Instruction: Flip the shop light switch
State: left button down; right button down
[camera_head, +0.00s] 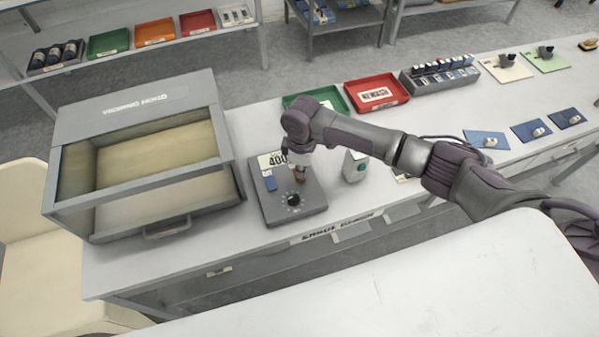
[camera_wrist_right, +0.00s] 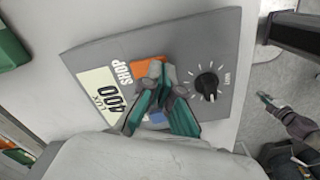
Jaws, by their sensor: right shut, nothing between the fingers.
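A grey control box (camera_head: 320,208) lies on the white bench in the head view. In the right wrist view, the box (camera_wrist_right: 226,50) has the word SHOP, a pale 400 LUX plate (camera_wrist_right: 99,92), an orange rocker switch (camera_wrist_right: 148,67), a blue part (camera_wrist_right: 157,117) and a black dial (camera_wrist_right: 206,84). My right gripper (camera_head: 299,178) points down over the box. In the wrist view its teal fingers are shut and empty, with the tips (camera_wrist_right: 158,77) over the orange switch's edge. They partly hide the switch. Contact and switch position are unclear. My left gripper (camera_wrist_right: 268,100) appears at the wrist view's right.
A large grey open-fronted cabinet (camera_head: 135,112) stands left of the box. Green (camera_head: 318,98) and red (camera_head: 377,83) trays lie behind. Blue plates lie farther right.

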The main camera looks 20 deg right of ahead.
jog(key=shift+f+b, duration=0.35)
jog(key=shift+f, duration=0.4)
jog(key=shift+s+r, duration=0.1)
dwell(0.3)
notch_tip(320, 180, up, 7)
jog(key=p, duration=0.7)
jog(key=shift+p, duration=0.35)
